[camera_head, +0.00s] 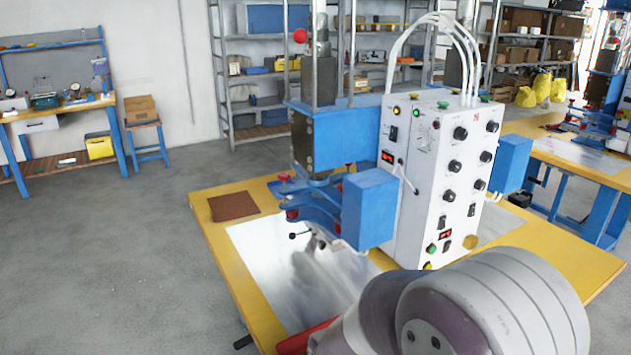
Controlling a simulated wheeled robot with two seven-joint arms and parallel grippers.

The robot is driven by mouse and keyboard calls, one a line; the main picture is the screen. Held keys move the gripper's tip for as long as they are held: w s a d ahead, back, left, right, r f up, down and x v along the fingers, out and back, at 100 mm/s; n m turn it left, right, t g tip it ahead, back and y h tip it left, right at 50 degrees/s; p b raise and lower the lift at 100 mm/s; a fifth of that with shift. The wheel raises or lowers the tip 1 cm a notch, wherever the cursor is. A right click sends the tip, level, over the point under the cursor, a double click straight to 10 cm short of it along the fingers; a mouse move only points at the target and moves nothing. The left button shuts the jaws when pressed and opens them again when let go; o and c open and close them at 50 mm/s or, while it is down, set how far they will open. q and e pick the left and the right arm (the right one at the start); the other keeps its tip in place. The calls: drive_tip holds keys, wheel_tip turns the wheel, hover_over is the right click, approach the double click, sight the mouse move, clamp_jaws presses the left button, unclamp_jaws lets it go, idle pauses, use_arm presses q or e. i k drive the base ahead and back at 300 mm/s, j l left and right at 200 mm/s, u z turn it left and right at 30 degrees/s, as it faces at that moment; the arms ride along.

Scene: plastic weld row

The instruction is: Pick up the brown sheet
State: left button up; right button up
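The brown sheet (233,206) lies flat on the far left corner of the yellow table (213,233). It is small and roughly square, and nothing covers it. No gripper shows near it. An arm link of mine fills the bottom right of the head view and hides part of the table's near side. Neither gripper's fingers can be seen.
A blue and white welding machine (430,175) stands on the table, right of the sheet. A shiny metal plate (265,260) lies in front of it. A blue workbench (60,110), stool (141,110) and shelves stand behind. Floor left of the table is clear.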

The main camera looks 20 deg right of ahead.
sight(234, 206)
drive_tip(key=i+j+z, duration=0.2)
drive_tip(key=i+j, duration=0.35)
drive_tip(key=i, duration=0.5)
drive_tip(key=i+j+z, duration=0.2)
drive_tip(key=i+j, duration=0.5)
drive_tip(key=i, duration=0.3)
drive_tip(key=i+j+z, duration=0.2)
drive_tip(key=i+j, duration=0.65)
drive_tip(key=i, duration=0.05)
